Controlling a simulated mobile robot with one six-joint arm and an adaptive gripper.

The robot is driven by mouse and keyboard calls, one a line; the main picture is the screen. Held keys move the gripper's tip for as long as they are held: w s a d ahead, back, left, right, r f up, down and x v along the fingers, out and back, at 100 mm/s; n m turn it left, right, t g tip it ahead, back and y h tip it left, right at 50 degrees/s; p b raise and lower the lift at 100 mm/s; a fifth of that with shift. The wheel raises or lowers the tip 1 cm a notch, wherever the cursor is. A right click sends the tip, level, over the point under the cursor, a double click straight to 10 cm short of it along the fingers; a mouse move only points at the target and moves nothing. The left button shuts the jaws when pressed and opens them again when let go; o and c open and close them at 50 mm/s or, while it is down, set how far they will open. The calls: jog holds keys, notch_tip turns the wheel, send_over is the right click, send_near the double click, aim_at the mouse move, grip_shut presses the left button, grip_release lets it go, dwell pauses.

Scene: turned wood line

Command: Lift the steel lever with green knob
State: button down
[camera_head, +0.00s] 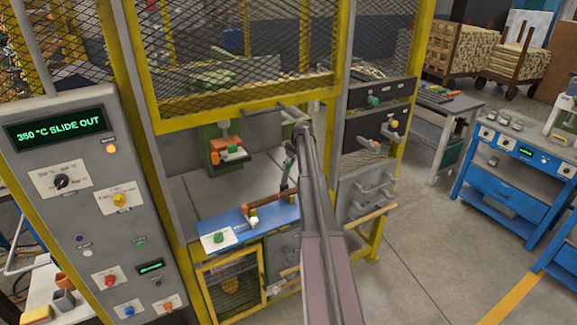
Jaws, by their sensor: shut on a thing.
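Another green knob (219,238) stands on a white plate at the left end of the blue ledge. My gripper (286,190) is in the machine's opening, apart from both knobs. It points down, and its small dark fingers appear shut on a brown bar (265,207) above the blue ledge. My arm hides part of the opening and the front below it.
A yellow-framed mesh guard (240,55) hangs above the opening. A control console (100,200) reading "350 °C SLIDE OUT" stands at the left. A blue workbench (520,180) and wood carts (465,50) are at the right. The floor between (430,240) is clear.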

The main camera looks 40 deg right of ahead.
jog(key=shift+w+a, duration=0.1)
dwell(0.7)
jog(key=shift+c, duration=1.3)
grip_release()
